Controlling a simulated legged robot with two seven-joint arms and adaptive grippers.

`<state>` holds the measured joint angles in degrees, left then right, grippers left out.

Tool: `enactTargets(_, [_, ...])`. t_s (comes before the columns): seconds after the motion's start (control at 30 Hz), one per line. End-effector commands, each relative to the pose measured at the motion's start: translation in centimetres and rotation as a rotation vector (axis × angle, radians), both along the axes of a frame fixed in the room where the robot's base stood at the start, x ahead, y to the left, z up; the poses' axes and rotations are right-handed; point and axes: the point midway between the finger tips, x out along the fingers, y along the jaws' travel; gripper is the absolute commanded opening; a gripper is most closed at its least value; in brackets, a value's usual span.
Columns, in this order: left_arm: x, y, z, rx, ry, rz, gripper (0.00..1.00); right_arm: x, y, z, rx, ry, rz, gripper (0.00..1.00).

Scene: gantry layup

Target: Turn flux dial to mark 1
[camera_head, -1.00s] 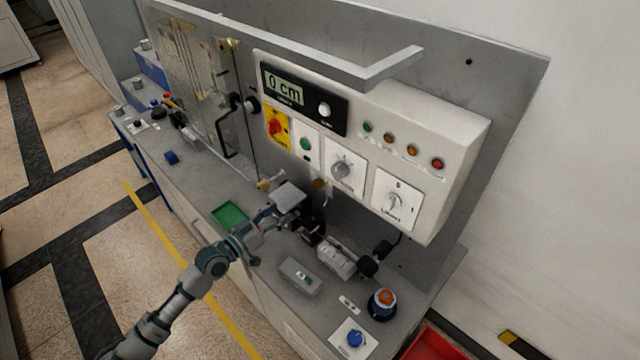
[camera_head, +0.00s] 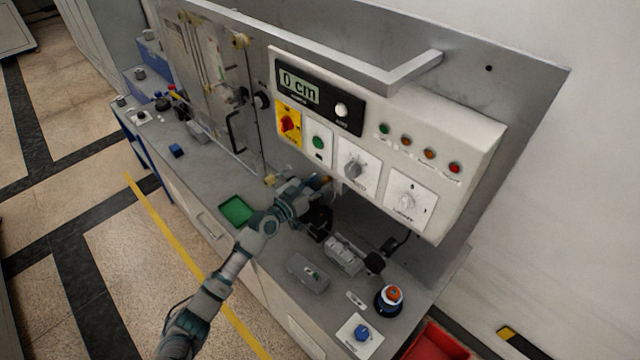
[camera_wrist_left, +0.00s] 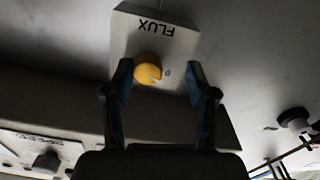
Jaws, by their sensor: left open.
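The flux dial (camera_wrist_left: 147,68) is a round yellow knob on a pale box (camera_wrist_left: 155,38) lettered FLUX, which appears upside down in the left wrist view. A light mark shows on the knob's lower right, and a small mark sits on the box to its right. My left gripper (camera_wrist_left: 159,70) is open, its two fingers on either side of the knob with gaps visible. Whether they reach the knob's depth I cannot tell. In the head view my left gripper (camera_head: 318,188) is below the control panel, and the dial is mostly hidden there. My right gripper is not in view.
The white control panel (camera_head: 460,150) with knobs and lamps overhangs just right of the gripper. A green tray (camera_head: 236,210), a grey switch box (camera_head: 307,272) and an orange-topped button (camera_head: 392,294) are on the bench. A red bin (camera_head: 435,345) is at the lower right.

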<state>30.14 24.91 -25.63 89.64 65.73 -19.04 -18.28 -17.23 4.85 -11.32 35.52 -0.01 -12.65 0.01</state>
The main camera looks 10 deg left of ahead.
Motion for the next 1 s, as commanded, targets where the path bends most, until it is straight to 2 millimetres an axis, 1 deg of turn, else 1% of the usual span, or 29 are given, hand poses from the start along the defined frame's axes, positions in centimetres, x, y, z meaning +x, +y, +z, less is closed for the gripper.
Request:
enactTargets(0.07, [0.1, -0.3, 0.0, 0.003, 0.0, 0.003, 0.57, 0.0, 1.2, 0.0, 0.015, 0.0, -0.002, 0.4])
enactTargets(0.1, [0.1, -0.4, 0.0, 0.004, 0.0, 0.003, 0.47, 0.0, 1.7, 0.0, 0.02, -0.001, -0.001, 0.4])
enactTargets(0.17, [0.1, -0.6, 0.0, 0.008, 0.001, 0.004, 0.32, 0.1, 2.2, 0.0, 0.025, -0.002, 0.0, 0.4])
enactTargets(0.2, [0.2, -0.8, 0.0, 0.009, 0.0, 0.005, 0.22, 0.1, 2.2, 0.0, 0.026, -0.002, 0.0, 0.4])
enactTargets(0.3, [0.3, -0.9, 0.0, 0.01, 0.001, 0.006, 0.0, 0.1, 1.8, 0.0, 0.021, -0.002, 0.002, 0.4])
enactTargets(0.5, [0.2, -0.7, 0.0, 0.003, 0.002, 0.0, 0.0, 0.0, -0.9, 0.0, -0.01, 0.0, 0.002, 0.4])
enactTargets(0.57, [0.1, -0.6, 0.0, 0.002, 0.001, -0.001, 0.0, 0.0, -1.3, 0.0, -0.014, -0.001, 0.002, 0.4])
enactTargets(0.67, [0.1, -0.6, 0.0, 0.002, 0.001, -0.001, 0.0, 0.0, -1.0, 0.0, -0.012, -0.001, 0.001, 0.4])
enactTargets(0.9, [0.2, -0.5, -0.2, 0.035, -0.018, 0.002, 0.0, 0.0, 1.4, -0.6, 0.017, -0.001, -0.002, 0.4])
enactTargets(1.0, [0.2, -0.5, -0.3, 0.072, -0.042, 0.002, 0.0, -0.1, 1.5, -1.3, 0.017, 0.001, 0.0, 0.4])
